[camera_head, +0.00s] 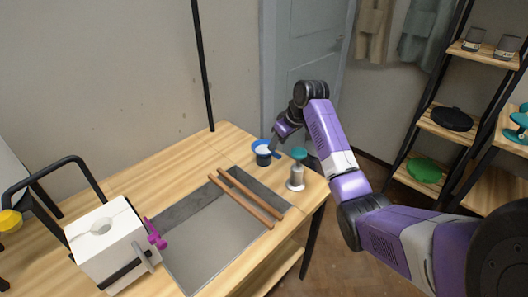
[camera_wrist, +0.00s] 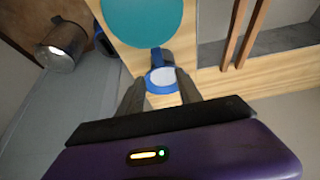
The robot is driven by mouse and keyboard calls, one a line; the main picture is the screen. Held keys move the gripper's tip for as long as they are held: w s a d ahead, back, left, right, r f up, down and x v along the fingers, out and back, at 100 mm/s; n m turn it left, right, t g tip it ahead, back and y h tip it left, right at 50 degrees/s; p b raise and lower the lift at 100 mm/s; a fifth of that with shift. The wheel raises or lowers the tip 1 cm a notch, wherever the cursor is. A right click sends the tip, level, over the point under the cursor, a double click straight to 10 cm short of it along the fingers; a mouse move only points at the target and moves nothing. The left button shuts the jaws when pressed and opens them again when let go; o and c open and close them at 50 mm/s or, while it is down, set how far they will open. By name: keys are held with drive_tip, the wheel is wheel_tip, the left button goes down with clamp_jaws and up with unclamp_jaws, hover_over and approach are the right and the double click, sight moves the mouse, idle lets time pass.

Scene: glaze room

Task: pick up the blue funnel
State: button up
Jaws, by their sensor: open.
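The blue funnel (camera_head: 263,147) shows as a blue rim around a pale inside, on top of a dark jar-like body (camera_head: 263,159) near the table's far edge. In the wrist view the blue rim and white inside (camera_wrist: 162,80) lie between and just beyond my fingertips. My gripper (camera_head: 274,149) is open beside the funnel, with its fingers (camera_wrist: 160,88) on either side of the rim in the picture. I cannot tell whether they touch it. The funnel's lower part is hidden.
Two wooden bars (camera_head: 240,198) lie across the sunken basin (camera_head: 205,240). A white box (camera_head: 105,238) stands at left. Bare tabletop lies behind the basin.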

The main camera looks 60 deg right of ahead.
sight(276, 154)
drive_tip(key=shift+s+d+g, duration=0.1)
drive_tip(key=shift+s+g, duration=0.2)
drive_tip(key=shift+s, duration=0.2)
drive_tip(key=shift+y, duration=0.3)
drive_tip(key=x, duration=0.7)
drive_tip(key=shift+s+a+f+p, duration=0.2)
drive_tip(key=shift+a+f+p, duration=0.1)
drive_tip(key=shift+f+p, duration=0.1)
drive_tip(key=shift+c, duration=0.4)
clamp_jaws()
